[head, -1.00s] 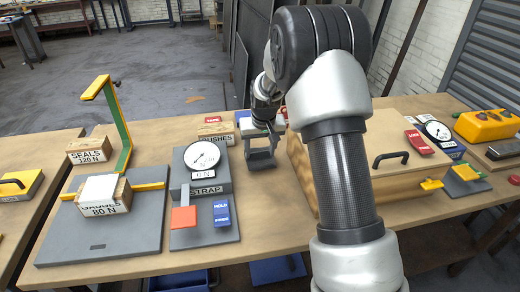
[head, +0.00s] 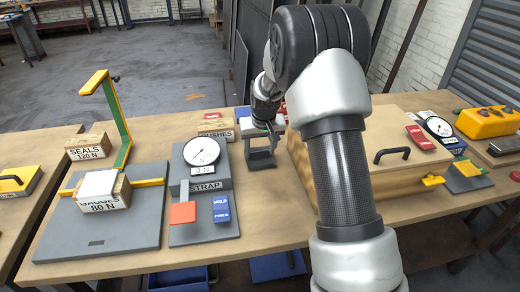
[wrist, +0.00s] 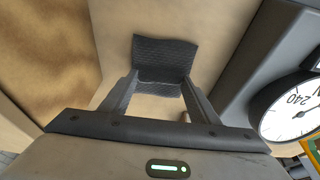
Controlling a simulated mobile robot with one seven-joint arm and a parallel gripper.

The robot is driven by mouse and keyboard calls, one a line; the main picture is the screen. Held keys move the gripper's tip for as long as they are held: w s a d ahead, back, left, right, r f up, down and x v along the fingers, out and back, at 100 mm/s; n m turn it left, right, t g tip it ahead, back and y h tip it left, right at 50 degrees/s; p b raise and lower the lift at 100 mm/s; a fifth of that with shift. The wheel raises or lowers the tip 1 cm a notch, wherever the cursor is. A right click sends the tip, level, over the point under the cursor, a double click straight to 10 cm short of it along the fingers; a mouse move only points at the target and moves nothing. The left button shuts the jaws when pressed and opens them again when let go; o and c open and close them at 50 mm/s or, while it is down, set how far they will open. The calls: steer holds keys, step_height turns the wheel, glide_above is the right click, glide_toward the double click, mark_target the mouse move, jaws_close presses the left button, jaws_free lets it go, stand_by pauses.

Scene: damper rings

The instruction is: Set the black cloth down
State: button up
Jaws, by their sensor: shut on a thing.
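The black cloth (wrist: 165,60) is a small, dark, textured piece between the fingertips of my gripper (wrist: 160,82) in the wrist view. It has a fold across it at the fingertips, and one part spreads out beyond them. My gripper is shut on it over the wooden bench top. In the head view, my gripper (head: 262,158) is just right of the dial gauge and left of the wooden box. There I cannot tell the cloth from the dark fingers, nor whether it touches the bench.
The strap stand with its dial (head: 202,151) is close on the left. The wooden box with a black handle (head: 391,154) is close on the right. Behind is the bushes block (head: 216,130). Bare bench top (head: 270,215) lies in front of my gripper.

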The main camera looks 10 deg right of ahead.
steer(key=shift+f, duration=0.3)
steer(key=o, duration=1.1)
steer(key=p+v, duration=0.2)
steer(key=v, duration=1.5)
steer(key=shift+s+r, duration=0.1)
steer(key=shift+r, duration=0.1)
jaws_close()
